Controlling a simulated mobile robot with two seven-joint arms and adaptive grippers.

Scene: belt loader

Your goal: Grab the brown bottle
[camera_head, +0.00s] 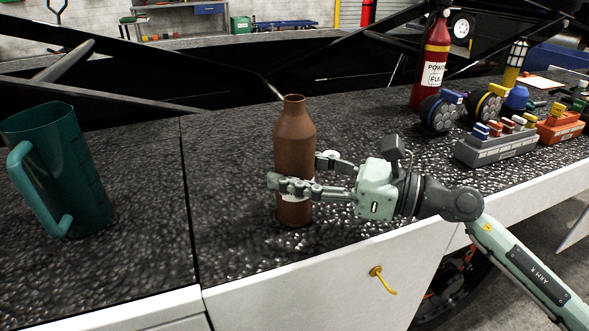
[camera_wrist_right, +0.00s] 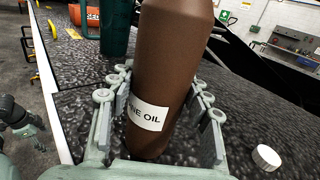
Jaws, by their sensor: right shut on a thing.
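The brown bottle (camera_head: 294,130) stands upright on the dark, rough counter top, with an open narrow neck. My right gripper (camera_head: 296,186) reaches in from the right and is shut on the bottle's lower body, one finger on each side. In the right wrist view, the bottle (camera_wrist_right: 172,60) fills the space between the fingers. Part of what looks like my left arm's end (camera_wrist_right: 20,122) shows at that view's left edge, too small and cut off to judge its fingers.
A green pitcher (camera_head: 62,170) stands left of the bottle, beyond a seam. A small white cap (camera_wrist_right: 265,157) lies close to the gripper. Dark bars run behind the counter.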

